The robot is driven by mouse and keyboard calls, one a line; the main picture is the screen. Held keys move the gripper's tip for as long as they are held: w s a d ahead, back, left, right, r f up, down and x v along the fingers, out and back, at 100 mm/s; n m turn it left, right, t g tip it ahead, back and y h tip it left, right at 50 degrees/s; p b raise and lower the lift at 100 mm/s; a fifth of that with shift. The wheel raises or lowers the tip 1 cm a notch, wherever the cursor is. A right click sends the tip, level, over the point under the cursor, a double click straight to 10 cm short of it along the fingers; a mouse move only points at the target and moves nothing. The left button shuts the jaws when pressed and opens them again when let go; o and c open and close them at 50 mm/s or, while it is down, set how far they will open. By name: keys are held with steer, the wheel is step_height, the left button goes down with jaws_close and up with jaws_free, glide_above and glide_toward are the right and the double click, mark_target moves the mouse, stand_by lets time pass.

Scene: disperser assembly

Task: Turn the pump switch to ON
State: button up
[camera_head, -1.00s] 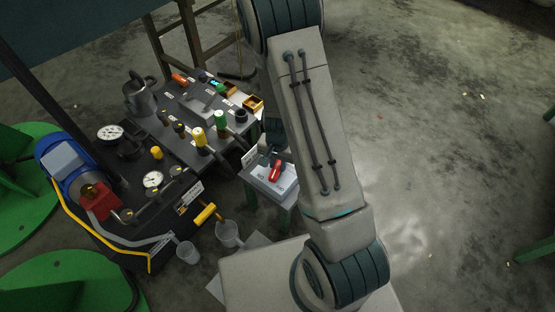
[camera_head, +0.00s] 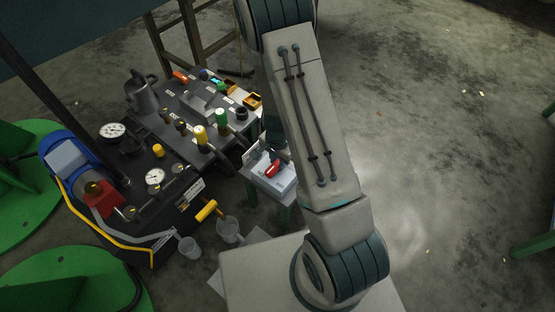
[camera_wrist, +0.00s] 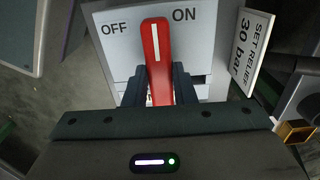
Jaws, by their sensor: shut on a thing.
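The pump switch is a red lever (camera_wrist: 156,45) with a white stripe, on a pale panel (camera_wrist: 208,45) marked OFF at left and ON at right. In the wrist view the lever points up between the two words, at neither of them. My gripper (camera_wrist: 158,80) is shut on the lever, one dark finger on each side of its lower part. In the head view the red lever (camera_head: 272,169) shows on top of the small switch box (camera_head: 280,183). My fingers are hard to make out there, behind and beside my arm.
A sign reading "SET RELIEF 30 bar" (camera_wrist: 250,48) stands close to the panel's right. In the head view, a dark bench (camera_head: 165,110) with valves and knobs is at left of the box, with gauges and a blue motor (camera_head: 68,158) nearby.

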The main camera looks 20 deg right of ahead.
steer(key=shift+d, duration=0.1)
steer(key=o, duration=1)
step_height(320, 180, up, 14)
steer(key=p, duration=0.6)
steer(key=shift+s, duration=0.1)
steer(key=shift+f, duration=0.1)
